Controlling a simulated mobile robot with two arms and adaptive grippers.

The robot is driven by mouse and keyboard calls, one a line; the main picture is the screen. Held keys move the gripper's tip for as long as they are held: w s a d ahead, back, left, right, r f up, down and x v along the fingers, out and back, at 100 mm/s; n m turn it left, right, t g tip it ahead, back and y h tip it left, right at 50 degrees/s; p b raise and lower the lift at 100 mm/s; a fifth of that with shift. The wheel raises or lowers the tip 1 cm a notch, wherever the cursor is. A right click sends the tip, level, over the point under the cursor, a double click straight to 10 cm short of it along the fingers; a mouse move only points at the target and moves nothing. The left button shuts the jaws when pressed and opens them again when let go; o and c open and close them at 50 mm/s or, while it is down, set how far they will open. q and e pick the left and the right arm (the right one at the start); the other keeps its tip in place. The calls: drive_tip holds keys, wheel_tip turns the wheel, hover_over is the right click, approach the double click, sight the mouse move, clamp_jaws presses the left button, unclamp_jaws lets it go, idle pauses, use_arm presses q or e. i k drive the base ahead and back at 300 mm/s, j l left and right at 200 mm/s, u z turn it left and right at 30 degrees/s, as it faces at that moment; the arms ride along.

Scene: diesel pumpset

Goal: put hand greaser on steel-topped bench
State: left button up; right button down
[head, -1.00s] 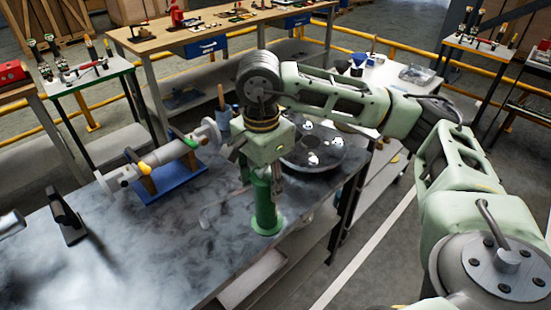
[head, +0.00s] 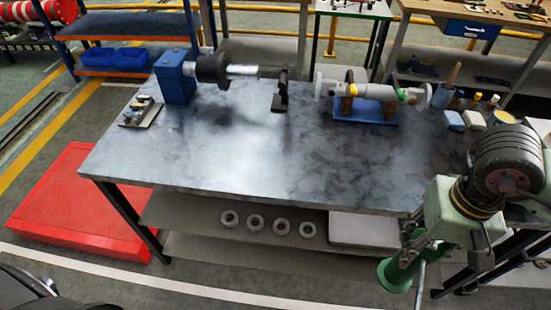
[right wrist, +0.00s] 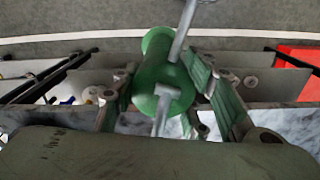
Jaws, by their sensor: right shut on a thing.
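The hand greaser is a green cylinder (head: 398,275) with a grey metal rod, at the lower right of the head view. My right gripper (head: 412,258) is shut around it. In the right wrist view the greaser (right wrist: 163,75) sits between the two green-padded fingers of my right gripper (right wrist: 165,90). The steel-topped bench (head: 230,155) spans the middle of the head view, with a wide bare grey top. The greaser appears in front of the bench's front edge, near its right end; its exact height is unclear. My left gripper is not in view.
A blue block with a shaft (head: 176,78), a black bracket (head: 281,92) and a blue cradle (head: 362,108) holding a pipe-like part stand along the bench's back. Small containers (head: 475,118) stand at its right. A red platform (head: 85,215) lies left on the floor.

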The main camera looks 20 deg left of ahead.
sight(253, 157)
drive_tip(key=l+u, duration=0.35)
drive_tip(key=i+l+u, duration=0.1)
drive_tip(key=l+u, duration=0.2)
drive_tip(key=i+j+u, duration=0.1)
drive_tip(key=u, duration=0.25)
drive_tip(key=i+u, duration=0.25)
drive_tip(key=u, duration=0.15)
drive_tip(key=i, duration=0.1)
